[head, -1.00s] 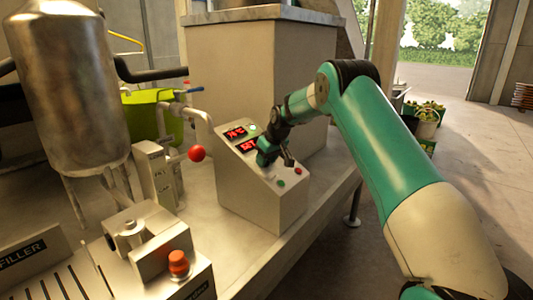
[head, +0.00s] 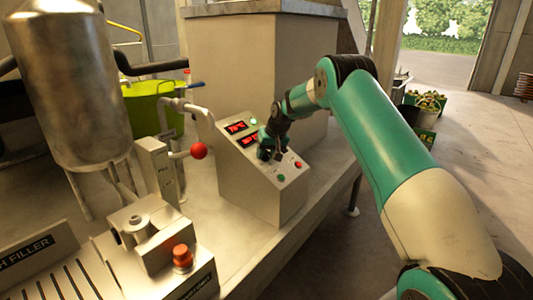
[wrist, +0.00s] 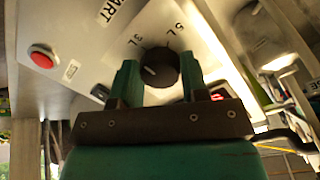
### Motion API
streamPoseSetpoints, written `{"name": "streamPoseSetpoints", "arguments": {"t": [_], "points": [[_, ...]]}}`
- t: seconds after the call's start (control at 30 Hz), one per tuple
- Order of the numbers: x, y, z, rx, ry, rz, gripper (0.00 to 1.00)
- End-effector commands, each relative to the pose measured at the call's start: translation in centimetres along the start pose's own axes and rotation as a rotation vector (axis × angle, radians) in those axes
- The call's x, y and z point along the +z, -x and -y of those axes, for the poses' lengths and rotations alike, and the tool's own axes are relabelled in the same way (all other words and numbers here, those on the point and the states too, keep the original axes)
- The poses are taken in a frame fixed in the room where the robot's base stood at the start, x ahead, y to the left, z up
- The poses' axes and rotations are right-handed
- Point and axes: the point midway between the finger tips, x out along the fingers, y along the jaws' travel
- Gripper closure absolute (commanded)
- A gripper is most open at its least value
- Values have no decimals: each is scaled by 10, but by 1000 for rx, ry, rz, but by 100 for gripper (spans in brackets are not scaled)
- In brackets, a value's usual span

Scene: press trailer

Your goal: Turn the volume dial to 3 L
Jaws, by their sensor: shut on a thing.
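The volume dial (wrist: 160,67) is a dark round knob with a white mark on its left side in the wrist view. The labels 3 L (wrist: 133,40) and 5 L (wrist: 180,30) are printed on the panel above it in that view. My gripper (wrist: 158,80) has one green finger on each side of the dial and is shut on it. I cannot tell exactly which label the mark lines up with. In the head view my gripper (head: 269,148) is at the sloped control panel (head: 238,162) and hides the dial.
Red displays (head: 235,127), a green button (head: 281,178) and a red button (head: 298,164) sit on the panel. A red ball-ended lever (head: 198,151) stands left of the box. A steel tank (head: 72,80) is farther left, with a red-knobbed unit (head: 182,256) in front.

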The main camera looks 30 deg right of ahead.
Motion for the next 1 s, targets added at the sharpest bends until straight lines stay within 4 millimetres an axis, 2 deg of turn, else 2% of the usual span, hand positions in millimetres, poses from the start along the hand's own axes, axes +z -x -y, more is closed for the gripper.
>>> {"name": "streamPoseSetpoints", "arguments": {"t": [0.2, 0.23, 0.27, 0.53, 0.67, 0.77, 1.0], "points": [[-1, 1, 0, 1, 0, -4, 83], [-1, 1, 0, 1, 0, -4, 52], [-1, 1, 0, 1, 0, -4, 48], [-1, 1, 0, 1, 1, -2, 48], [-1, 10, 0, 1, 1, -3, 48], [-1, 27, 0, 1, 1, -5, 48], [0, 88, -1, 2, 1, -6, 48]]}}
